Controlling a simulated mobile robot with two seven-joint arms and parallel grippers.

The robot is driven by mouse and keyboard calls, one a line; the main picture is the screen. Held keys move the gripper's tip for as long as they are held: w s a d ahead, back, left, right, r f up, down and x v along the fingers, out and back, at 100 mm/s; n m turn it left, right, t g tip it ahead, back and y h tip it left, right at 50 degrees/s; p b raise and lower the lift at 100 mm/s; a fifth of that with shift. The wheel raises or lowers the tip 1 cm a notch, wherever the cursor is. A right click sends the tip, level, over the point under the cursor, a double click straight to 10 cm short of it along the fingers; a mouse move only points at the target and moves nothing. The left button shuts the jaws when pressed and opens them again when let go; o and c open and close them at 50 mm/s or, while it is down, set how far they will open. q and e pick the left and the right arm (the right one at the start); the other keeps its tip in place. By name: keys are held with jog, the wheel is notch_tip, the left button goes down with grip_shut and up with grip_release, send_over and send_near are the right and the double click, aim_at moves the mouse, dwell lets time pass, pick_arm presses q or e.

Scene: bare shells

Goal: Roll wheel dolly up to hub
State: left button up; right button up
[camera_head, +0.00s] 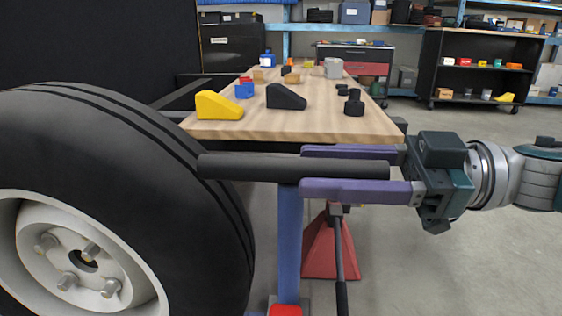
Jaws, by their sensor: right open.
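A large black tyre (130,150) with a pale steel rim (90,230) and several studs or nuts around its centre fills the left side. A thick black horizontal bar (245,167), apparently a handle, sits above a blue upright post (289,240), in front of the table. My right gripper (302,169) comes in from the right with its two purple fingers above and below the right part of the bar; it is open. Whether a finger touches the bar cannot be told. The hub and the rest of the dolly cannot be made out. My left gripper is out of view.
A wooden table (270,125) behind the bar holds yellow and black wedges and several small parts. A red stand (322,250) with a dark lever is on the floor below my right gripper. Shelves and a red-fronted cabinet (365,69) are behind. Floor at right is clear.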

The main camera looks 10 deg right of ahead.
jog(key=shift+o, duration=0.8)
jog(key=v, duration=1)
